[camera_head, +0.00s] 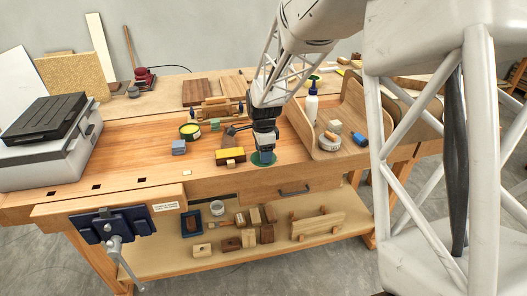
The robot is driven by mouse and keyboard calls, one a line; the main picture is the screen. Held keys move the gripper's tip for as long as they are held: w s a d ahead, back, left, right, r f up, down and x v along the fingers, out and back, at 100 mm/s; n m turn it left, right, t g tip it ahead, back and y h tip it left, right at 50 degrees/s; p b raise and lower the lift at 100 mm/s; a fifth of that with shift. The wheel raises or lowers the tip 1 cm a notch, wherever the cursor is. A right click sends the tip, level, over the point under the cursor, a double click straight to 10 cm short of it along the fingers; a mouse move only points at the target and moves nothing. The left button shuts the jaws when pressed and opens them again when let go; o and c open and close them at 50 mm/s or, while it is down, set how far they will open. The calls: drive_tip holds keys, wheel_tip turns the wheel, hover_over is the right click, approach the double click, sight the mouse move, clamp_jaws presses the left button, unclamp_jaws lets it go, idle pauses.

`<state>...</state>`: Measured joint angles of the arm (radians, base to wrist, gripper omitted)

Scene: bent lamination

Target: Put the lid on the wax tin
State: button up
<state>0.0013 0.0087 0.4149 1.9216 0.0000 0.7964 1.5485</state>
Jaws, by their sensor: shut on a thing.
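The wax tin (190,131) stands open on the workbench, left of my gripper. It is a small round dark green tin with yellow wax showing inside. My gripper (264,154) points down near the front edge of the bench, to the right of the tin and nearer the front. It is shut on the flat round green lid (257,162), which shows beneath the fingers. The fingertips and the middle of the lid are partly hidden. I cannot tell whether the lid touches the bench top or is just above it.
A yellow-and-dark block (230,156) lies just left of my gripper. A wooden tray (298,124) and a blue-capped white bottle (312,105) stand to the right. Bare bench top (130,150) lies left of the tin.

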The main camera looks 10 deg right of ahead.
drive_tip(key=shift+w, duration=0.1)
drive_tip(key=w+a+r, duration=0.1)
drive_tip(key=w+a, duration=0.2)
drive_tip(key=w, duration=0.2)
drive_tip(key=w+a+r+n, duration=0.1)
drive_tip(key=w+a, duration=0.3)
drive_tip(key=w, duration=0.1)
drive_tip(key=w+a+r+n, duration=0.1)
drive_tip(key=w+a, duration=0.3)
drive_tip(key=w, duration=0.2)
drive_tip(key=shift+w+r, duration=0.1)
drive_tip(key=shift+r, duration=0.15)
drive_tip(key=w+a+r+n, duration=0.1)
drive_tip(key=w+a+n, duration=0.1)
drive_tip(key=w+a, duration=0.9)
drive_tip(key=shift+w+a+r, duration=0.35)
drive_tip(key=shift+a+r, duration=0.05)
drive_tip(key=shift+a, duration=1)
drive_tip(key=shift+f, duration=0.1)
drive_tip(key=shift+f, duration=2.5)
drive_tip(key=shift+f, duration=0.8)
